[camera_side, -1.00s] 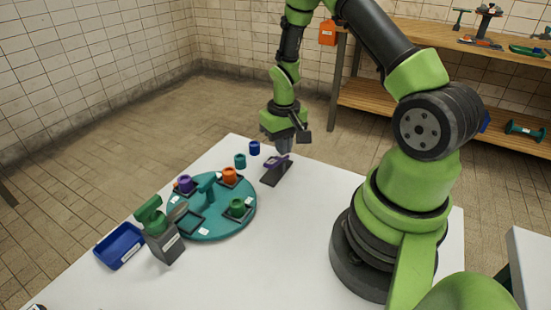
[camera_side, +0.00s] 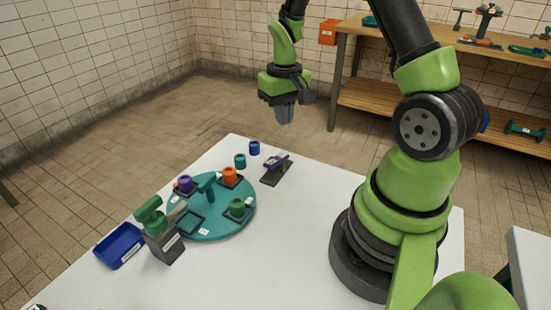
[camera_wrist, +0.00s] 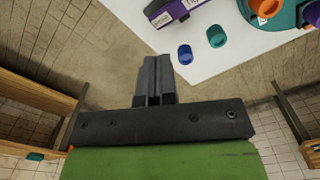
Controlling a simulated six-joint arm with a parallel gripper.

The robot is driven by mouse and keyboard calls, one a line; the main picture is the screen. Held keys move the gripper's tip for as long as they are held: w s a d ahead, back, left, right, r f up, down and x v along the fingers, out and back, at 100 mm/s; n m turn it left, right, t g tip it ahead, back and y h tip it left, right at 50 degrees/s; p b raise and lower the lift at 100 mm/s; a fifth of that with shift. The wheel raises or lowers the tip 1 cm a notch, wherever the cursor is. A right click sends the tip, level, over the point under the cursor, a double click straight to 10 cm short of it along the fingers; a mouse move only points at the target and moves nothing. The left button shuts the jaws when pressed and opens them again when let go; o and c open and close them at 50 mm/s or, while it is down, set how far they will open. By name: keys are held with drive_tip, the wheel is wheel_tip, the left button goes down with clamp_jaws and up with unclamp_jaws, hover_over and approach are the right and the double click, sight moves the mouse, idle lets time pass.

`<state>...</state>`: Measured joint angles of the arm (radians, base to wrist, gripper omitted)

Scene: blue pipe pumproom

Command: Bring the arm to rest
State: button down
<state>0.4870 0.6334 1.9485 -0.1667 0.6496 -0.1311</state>
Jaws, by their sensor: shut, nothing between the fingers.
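My gripper (camera_side: 284,116) is raised above the far edge of the white table (camera_side: 290,240). It is shut and empty, with its fingers pointing down. In the wrist view the closed fingertips (camera_wrist: 153,62) lie together, with floor beyond them. The same purple piece shows at the top of the wrist view (camera_wrist: 172,10).
A teal turntable (camera_side: 215,225) holds purple, orange and green cups. A blue cup (camera_side: 254,148) and a teal cup (camera_side: 240,160) stand beside it. A grey-green device (camera_side: 160,235) and a blue tray (camera_side: 120,245) are at left. A wooden shelf (camera_side: 400,105) stands behind.

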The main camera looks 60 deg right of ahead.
drive_tip(key=s+a+r+n+t, duration=0.1)
drive_tip(key=s+a+r+t, duration=0.2)
drive_tip(key=a+r, duration=0.4)
drive_tip(key=s+a+r+t, duration=0.2)
drive_tip(key=a+r, duration=0.3)
drive_tip(key=r, duration=0.5)
drive_tip(key=s+a+r+n+t+y, duration=0.1)
drive_tip(key=s+a+r+t+y, duration=0.1)
drive_tip(key=s+a, duration=0.2)
drive_tip(key=s, duration=0.3)
drive_tip(key=shift+a, duration=0.4)
